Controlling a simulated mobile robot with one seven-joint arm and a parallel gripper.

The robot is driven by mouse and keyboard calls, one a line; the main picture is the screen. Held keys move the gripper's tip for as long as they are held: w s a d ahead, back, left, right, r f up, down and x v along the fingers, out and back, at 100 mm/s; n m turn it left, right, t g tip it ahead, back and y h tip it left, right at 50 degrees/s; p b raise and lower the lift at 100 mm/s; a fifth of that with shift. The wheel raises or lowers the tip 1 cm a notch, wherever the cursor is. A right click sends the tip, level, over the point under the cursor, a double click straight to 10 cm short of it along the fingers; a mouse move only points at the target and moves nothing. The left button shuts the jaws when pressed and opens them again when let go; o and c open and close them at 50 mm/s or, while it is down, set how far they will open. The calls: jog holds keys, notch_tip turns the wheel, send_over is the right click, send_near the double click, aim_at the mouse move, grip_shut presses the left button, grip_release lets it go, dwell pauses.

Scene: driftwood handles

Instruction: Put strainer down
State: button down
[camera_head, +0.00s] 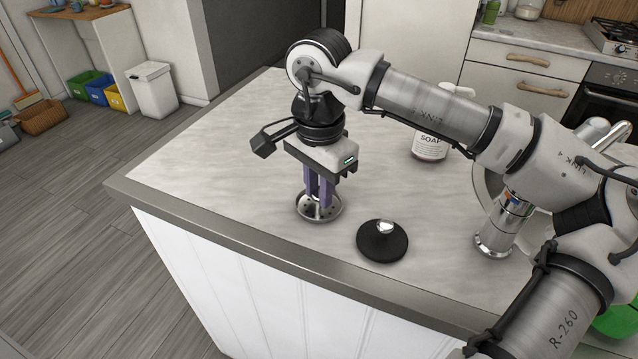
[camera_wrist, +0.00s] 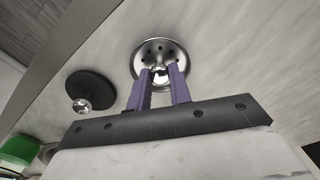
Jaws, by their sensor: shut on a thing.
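The strainer (camera_head: 312,212) is a small round metal disc with holes and a central knob. It is at the counter surface, below my gripper (camera_head: 319,200). My gripper points down, and its purple fingers are shut on the strainer's knob. In the wrist view the strainer (camera_wrist: 150,48) shows beyond the fingertips, with the knob between the fingers (camera_wrist: 161,75). I cannot tell for sure whether the strainer's underside touches the counter.
A black round stopper with a metal knob (camera_head: 382,243) lies to the right on the counter (camera_head: 230,150).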

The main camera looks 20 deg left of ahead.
jog(key=shift+f, duration=0.15)
jog(key=c, duration=1.3)
grip_release()
notch_tip(320, 180, up, 12)
jog(key=shift+r+b, duration=0.2)
jog(key=shift+b, duration=0.15)
